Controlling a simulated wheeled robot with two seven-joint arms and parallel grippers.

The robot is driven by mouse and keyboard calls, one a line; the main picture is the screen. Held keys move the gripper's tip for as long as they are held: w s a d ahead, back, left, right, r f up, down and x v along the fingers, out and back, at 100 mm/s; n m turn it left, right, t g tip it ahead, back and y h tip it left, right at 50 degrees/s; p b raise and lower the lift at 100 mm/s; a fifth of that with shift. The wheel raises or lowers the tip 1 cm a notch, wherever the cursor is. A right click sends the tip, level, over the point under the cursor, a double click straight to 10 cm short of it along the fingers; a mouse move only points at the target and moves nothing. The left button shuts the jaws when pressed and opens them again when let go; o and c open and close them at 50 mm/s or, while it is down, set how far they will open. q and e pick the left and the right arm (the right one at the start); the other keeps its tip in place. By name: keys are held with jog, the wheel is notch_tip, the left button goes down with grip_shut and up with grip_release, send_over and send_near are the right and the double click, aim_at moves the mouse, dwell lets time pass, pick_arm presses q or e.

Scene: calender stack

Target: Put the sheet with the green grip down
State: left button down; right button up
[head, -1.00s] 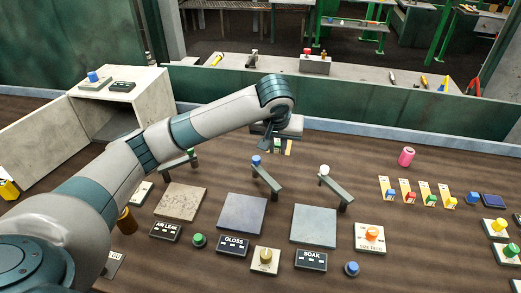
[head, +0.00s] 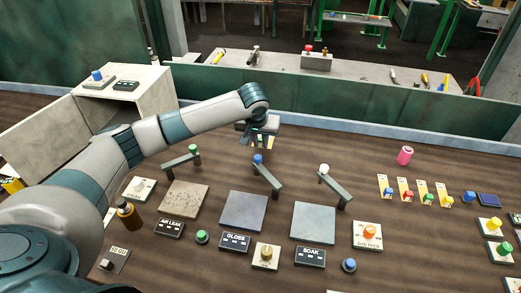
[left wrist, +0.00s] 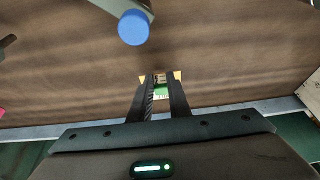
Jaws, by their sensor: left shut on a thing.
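My left gripper (head: 260,139) is shut on the sheet with the green grip, above the back middle of the table behind the blue-knobbed lever. In the left wrist view, the green grip (left wrist: 160,92) sits between the two fingers (left wrist: 159,100). Yellow edges of the sheet (left wrist: 176,75) show on both sides of the fingertips. Most of the sheet is hidden by the gripper, and I cannot tell whether it touches the table. My right gripper is not in view.
A brown plate (head: 183,199), a grey plate (head: 243,211) and a pale plate (head: 313,223) lie in front, with levers behind. The blue-knobbed lever (head: 268,177) is nearest my gripper. A pink cylinder (head: 405,155) and several yellow strips (head: 422,186) are right. An open box (head: 146,95) stands left.

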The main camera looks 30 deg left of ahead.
pick_arm(q)
jog(key=shift+f+p, duration=0.75)
jog(key=shift+f, duration=1.25)
jog(key=shift+f, duration=0.1)
jog(key=c, duration=1.7)
grip_release()
jog(key=shift+o, duration=0.2)
